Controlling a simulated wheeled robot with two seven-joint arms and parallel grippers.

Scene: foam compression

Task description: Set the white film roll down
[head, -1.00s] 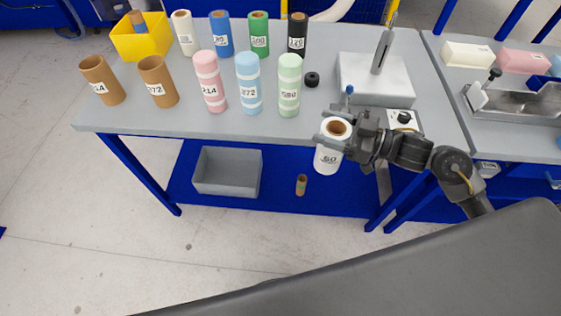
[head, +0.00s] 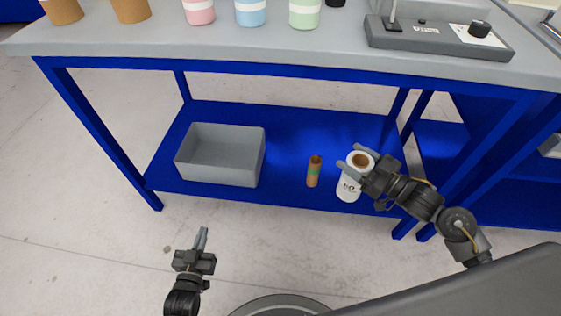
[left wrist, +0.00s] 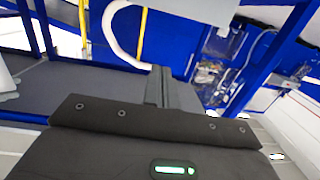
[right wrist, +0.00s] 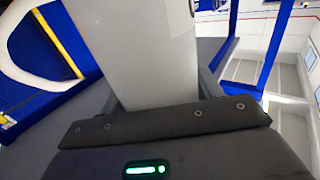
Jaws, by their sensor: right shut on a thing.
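The white film roll (head: 349,188) is upright, with a brown core at its top and a dark printed label. My right gripper (head: 352,160) is shut around its upper part. The roll appears at the front edge of the blue lower shelf (head: 278,190), right of a small brown and green roll (head: 314,171). I cannot tell whether its base touches the shelf. In the right wrist view the pale roll (right wrist: 140,50) fills the space between the fingers. My left gripper (head: 202,238) is empty, its fingers together, low in front of the bench; they also show closed in the left wrist view (left wrist: 158,85).
A grey bin (head: 218,175) stands on the left of the lower shelf. The grey bench top (head: 180,42) overhangs the shelf and carries several rolls and a grey device (head: 437,38). Blue legs stand at both ends. Shelf space between the bin and small roll is clear.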

